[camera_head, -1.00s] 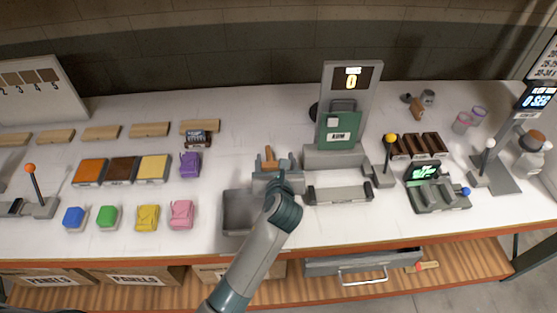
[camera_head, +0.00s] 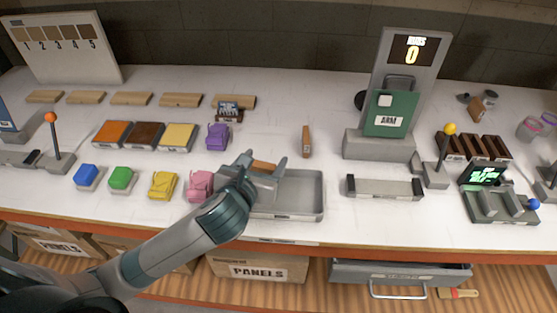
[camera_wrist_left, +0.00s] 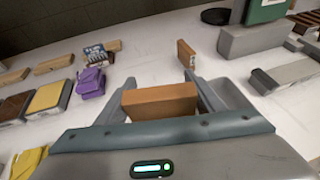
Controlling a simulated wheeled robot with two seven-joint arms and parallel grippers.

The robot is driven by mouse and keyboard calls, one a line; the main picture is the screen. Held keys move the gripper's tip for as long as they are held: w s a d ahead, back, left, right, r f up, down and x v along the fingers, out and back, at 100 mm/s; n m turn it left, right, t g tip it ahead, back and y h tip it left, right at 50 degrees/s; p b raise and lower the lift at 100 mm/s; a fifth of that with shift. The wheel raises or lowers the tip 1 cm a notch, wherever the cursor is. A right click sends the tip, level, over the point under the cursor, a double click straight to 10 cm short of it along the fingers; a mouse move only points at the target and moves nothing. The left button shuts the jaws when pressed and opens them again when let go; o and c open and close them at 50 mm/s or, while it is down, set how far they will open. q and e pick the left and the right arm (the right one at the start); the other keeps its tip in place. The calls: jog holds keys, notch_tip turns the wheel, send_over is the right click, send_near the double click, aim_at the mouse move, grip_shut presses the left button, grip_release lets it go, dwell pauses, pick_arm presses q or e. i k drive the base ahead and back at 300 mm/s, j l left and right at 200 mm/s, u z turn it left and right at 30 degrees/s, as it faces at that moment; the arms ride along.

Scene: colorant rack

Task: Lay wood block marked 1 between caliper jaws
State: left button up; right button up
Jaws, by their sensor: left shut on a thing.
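My left gripper (camera_head: 266,167) is shut on a brown wood block (camera_head: 263,166) above the grey tray's back left edge. In the left wrist view the held block (camera_wrist_left: 160,101) lies crosswise between the two fingers; no number is readable on it. A second wood block (camera_head: 306,141) stands on the table behind the tray; it also shows in the left wrist view (camera_wrist_left: 186,54). A grey device (camera_head: 502,207) with a green display and a blue knob, apparently the caliper, is at the right, well away from the held block. My right gripper is not in view.
The grey tray (camera_head: 322,197) looks empty. A grey fixture with dark ends (camera_head: 385,187) lies between tray and green-display device. A tall display stand (camera_head: 379,145) rises behind it. Coloured blocks, bags and several wood pieces fill the left. White table near the standing block is clear.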

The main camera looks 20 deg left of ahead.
aim_at(504, 190)
jog(key=l+u, duration=0.1)
jog(key=l, duration=0.75)
jog(key=l+u, duration=0.1)
jog(key=l, duration=0.7)
jog(key=l+u, duration=0.1)
jog(key=l, duration=0.75)
jog(key=l+u, duration=0.1)
jog(key=l, duration=0.75)
jog(key=k+l+u, duration=0.1)
jog(key=l, duration=0.7)
jog(key=k+l+u, duration=0.1)
jog(key=l, duration=0.75)
